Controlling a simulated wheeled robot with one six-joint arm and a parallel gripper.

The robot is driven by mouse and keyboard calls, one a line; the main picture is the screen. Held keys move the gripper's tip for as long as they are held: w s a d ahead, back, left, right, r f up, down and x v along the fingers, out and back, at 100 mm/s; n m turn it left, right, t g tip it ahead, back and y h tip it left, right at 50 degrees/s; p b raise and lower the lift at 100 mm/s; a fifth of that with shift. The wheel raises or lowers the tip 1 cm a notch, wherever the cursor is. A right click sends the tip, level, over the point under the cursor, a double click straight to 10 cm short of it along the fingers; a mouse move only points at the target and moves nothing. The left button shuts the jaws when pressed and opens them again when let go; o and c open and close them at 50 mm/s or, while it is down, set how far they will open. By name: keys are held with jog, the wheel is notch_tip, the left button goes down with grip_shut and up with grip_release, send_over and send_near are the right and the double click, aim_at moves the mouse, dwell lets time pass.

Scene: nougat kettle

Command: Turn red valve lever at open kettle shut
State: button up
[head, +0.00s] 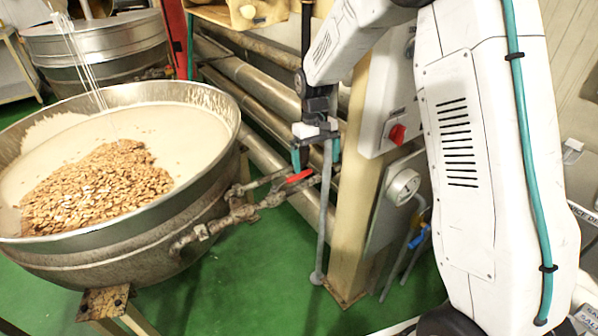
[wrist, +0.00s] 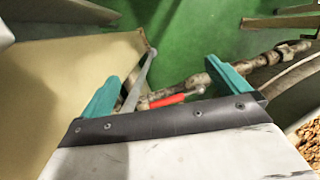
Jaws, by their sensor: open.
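The red valve lever (head: 298,176) sits on the rusty pipework at the right side of the open kettle (head: 178,226). The kettle holds pale mass and a heap of nuts. My gripper (head: 316,166) points down above the pipework, close to the lever. In the wrist view my gripper (wrist: 166,88) shows two teal fingers spread apart. The red lever (wrist: 168,100) lies between them in the picture, partly hidden by the gripper's dark edge. I cannot tell whether a finger touches it.
A beige post (head: 352,190) with a white box and red knob (head: 397,133) stands just right of my gripper. A grey rod (head: 324,220) runs down beside the lever. A second kettle (head: 95,50) stands behind. Green floor (head: 285,265) is clear below.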

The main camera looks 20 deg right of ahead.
jog(key=w+f, duration=0.6)
jog(key=w, duration=0.1)
jog(key=n+t, duration=0.1)
jog(key=t, duration=0.1)
send_near(291, 180)
jog(key=d, duration=0.2)
jog(key=w+d+f, duration=0.1)
jog(key=shift+w+d, duration=0.1)
jog(key=shift+d, duration=0.1)
jog(key=shift+w+f+n, duration=0.25)
jog(key=shift+n, duration=0.05)
notch_tip(291, 180, down, 7)
jog(key=shift+r, duration=0.1)
jog(key=c, duration=1.1)
jog(key=shift+d, duration=0.1)
